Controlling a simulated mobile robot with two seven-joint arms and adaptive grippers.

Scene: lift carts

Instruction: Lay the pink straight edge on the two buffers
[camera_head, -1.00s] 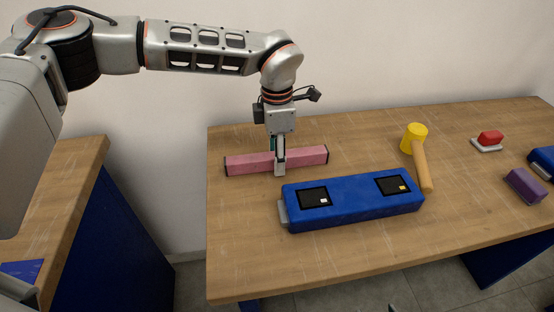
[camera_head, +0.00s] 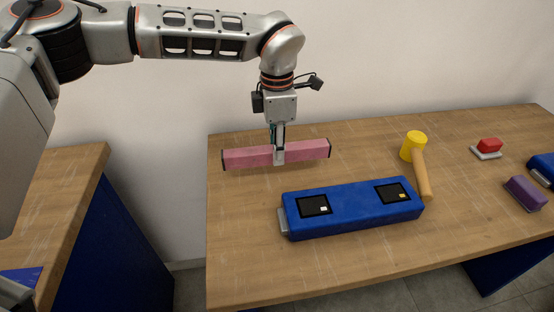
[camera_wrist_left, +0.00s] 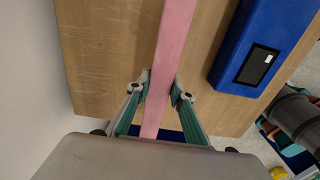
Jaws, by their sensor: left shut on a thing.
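The pink straight edge (camera_head: 245,156) is a long bar with dark ends, held level just above the table behind the blue block. My left gripper (camera_head: 279,155) points down and is shut on the bar near its middle. In the left wrist view, the pink bar (camera_wrist_left: 167,65) runs between the fingers. The long blue block (camera_head: 350,213) lies in front of the bar with two black square pads, a left one (camera_head: 314,205) and a right one (camera_head: 392,193). I cannot tell whether these pads are the buffers. What seems to be my right gripper (camera_wrist_left: 290,120) shows partly.
A yellow-headed mallet (camera_head: 414,147) lies right of the blue block. A red piece on a grey base (camera_head: 488,148), a purple block (camera_head: 525,193) and another blue object (camera_head: 543,167) are farther right on the wooden table (camera_head: 240,260). The table's front left is clear.

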